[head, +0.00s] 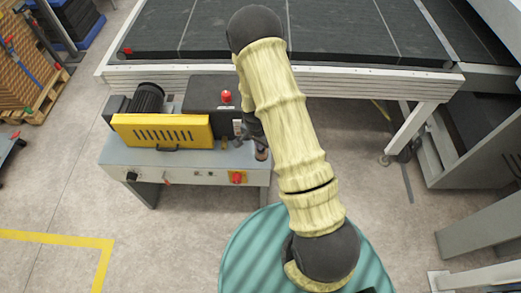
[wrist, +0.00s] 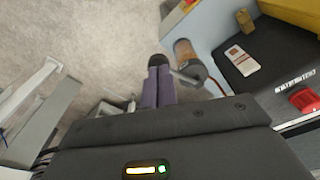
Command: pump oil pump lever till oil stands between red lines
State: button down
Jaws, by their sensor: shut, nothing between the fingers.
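In the wrist view the oil pump is a small upright cylinder (wrist: 186,50) with a brownish body and a dark grey end. A short grey lever (wrist: 188,80) runs from it toward my fingers. My gripper (wrist: 159,72) is shut and empty, its two purple fingers together beside the pump. A round black knob (wrist: 157,60) shows at the fingertips; whether they touch it, I cannot tell. The oil level and red lines cannot be made out. In the head view the pump (head: 261,150) shows small at the machine's right end; my arm hides the gripper.
The machine has a yellow slotted cover (head: 165,131), a black motor (head: 148,98), a red button (head: 226,97) and a red switch (head: 237,177). A long conveyor table (head: 330,78) stands behind. The floor (head: 120,225) in front left is clear.

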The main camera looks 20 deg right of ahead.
jog(key=shift+w+d+f, duration=0.1)
jog(key=shift+f, duration=0.15)
notch_tip(320, 180, down, 4)
jog(key=b, duration=0.3)
jog(key=shift+f+b, duration=0.2)
jog(key=shift+b, duration=0.15)
jog(key=shift+r, duration=0.1)
jog(key=s+a+r+b, duration=0.1)
jog(key=r, duration=0.8)
jog(key=s+a+r+b, duration=0.2)
jog(key=r, duration=0.7)
jog(key=shift+a+r, duration=0.15)
jog(key=shift+a, duration=0.15)
dwell(1.1)
